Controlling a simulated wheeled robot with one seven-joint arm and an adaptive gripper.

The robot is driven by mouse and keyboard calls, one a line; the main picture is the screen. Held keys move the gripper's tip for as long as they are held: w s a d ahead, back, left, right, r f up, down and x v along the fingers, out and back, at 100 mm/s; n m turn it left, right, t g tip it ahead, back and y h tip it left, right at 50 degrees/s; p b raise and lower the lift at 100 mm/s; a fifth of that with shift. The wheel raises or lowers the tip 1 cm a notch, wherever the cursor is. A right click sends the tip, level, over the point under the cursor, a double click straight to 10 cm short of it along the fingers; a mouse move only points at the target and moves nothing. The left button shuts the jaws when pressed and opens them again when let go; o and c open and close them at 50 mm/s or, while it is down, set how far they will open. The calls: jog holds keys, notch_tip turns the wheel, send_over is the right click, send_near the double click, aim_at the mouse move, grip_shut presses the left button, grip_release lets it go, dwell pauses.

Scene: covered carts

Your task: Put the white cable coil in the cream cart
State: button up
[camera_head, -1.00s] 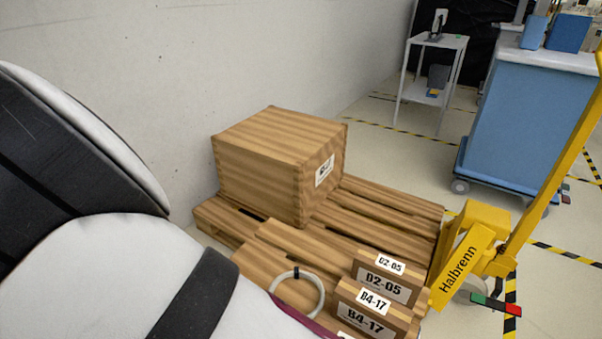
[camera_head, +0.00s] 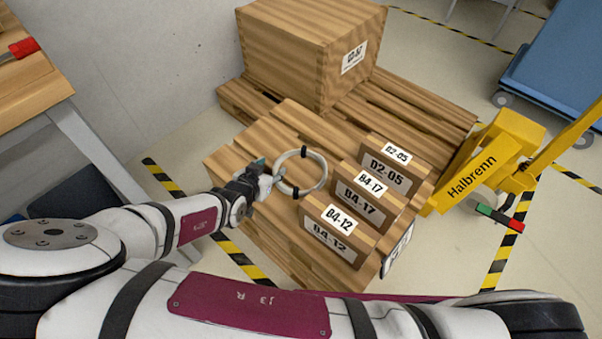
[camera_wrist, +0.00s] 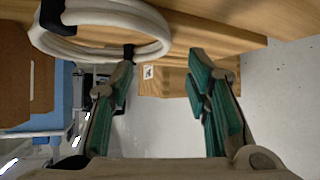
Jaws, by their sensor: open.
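The white cable coil (camera_head: 325,172) is a ring with black ties at the pallet stack, left of the labelled boxes in the head view. In the wrist view the coil (camera_wrist: 75,47) fills the upper left. My gripper (camera_head: 266,178) is at the coil's left side in the head view. In the wrist view my gripper (camera_wrist: 163,72) has its fingers apart with nothing between them; the coil is beside the left finger. I cannot tell whether they touch. No cream cart is in view.
Boxes B4-12 (camera_head: 338,238), B4-17 (camera_head: 368,201) and D2-05 (camera_head: 390,170) stand right of the coil. A large wooden crate (camera_head: 290,45) is behind. A yellow pallet jack (camera_head: 475,165) is at right, a blue cart (camera_head: 560,60) at upper right, and a wooden table (camera_head: 35,85) at left.

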aim_at(279, 162)
jog(key=shift+b+x, duration=1.5)
jog(key=shift+x, duration=1.45)
jog(key=shift+d, duration=0.1)
grip_shut()
